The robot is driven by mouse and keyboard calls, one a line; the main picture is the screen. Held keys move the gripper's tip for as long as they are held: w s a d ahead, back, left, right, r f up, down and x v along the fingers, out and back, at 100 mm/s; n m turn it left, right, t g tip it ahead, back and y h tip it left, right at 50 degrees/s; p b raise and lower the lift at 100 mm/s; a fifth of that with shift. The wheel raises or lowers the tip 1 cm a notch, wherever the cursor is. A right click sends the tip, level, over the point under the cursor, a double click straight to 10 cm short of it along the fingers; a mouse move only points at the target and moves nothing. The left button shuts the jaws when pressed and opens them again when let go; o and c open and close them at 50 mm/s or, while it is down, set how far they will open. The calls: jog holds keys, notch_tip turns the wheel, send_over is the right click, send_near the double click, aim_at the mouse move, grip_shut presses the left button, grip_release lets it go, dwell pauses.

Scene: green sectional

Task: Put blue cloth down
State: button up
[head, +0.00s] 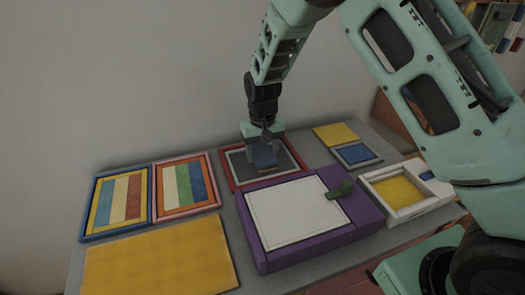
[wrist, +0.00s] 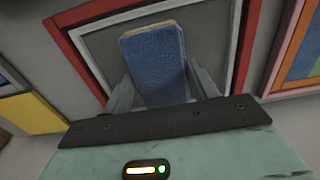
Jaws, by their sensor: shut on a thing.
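The blue cloth (head: 264,156) is a small folded or block-like blue piece with a tan edge. In the wrist view the blue cloth (wrist: 154,62) stands up between the two fingers. My gripper (head: 264,150) is shut on it, above the red-framed grey panel (head: 233,177) near the back of the table. In the wrist view the red and white frame (wrist: 85,57) surrounds the cloth from behind. I cannot tell whether the cloth touches the panel. My gripper (wrist: 160,90) hides the cloth's lower end there.
A purple box with a white lid (head: 295,210) and a green clasp (head: 341,190) stands in front. Two striped frames (head: 119,203) and a yellow mat (head: 160,262) lie at left. A blue-and-white frame (head: 356,154) and a white tray (head: 408,211) lie at right. A wall closes the back.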

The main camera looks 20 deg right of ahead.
jog(key=o, duration=0.9)
jog(key=shift+f, duration=0.1)
jog(key=shift+f+b, duration=0.15)
jog(key=shift+b, duration=0.3)
